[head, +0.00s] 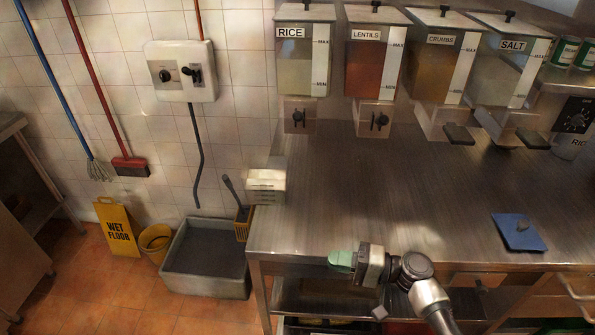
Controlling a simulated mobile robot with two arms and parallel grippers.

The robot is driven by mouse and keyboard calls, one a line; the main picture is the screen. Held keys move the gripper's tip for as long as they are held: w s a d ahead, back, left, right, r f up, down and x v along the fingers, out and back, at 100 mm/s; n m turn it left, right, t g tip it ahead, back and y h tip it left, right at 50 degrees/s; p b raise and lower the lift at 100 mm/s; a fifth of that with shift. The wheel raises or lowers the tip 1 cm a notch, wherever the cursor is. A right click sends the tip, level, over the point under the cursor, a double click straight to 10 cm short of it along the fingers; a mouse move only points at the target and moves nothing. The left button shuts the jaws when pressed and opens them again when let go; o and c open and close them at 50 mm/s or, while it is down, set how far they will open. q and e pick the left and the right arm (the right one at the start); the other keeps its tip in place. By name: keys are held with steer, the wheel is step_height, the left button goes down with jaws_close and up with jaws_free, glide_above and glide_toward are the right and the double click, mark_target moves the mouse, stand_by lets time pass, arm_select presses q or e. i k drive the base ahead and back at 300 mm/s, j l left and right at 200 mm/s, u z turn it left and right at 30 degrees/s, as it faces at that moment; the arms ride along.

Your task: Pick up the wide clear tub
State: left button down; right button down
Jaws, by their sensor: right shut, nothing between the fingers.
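I cannot make out a wide clear tub for certain in the head view. My right gripper (341,260) has green fingers and sits at the front edge of the steel counter (370,205), its arm coming from the lower right. Its fingers are shut together, with nothing seen between them. My left gripper is not in view.
Dispensers labelled rice (305,65), lentils (374,65), crumbs (436,70) and salt (507,75) line the counter's back. A pale box (266,186) is at its left edge; a blue board (518,233) lies right. A grey basin (205,275) is on the floor. The counter's middle is clear.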

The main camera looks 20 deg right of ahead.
mark_target(263, 177)
steer(key=i+l, duration=0.3)
steer(key=i, duration=0.15)
steer(key=i+l, duration=0.35)
steer(key=i, duration=0.05)
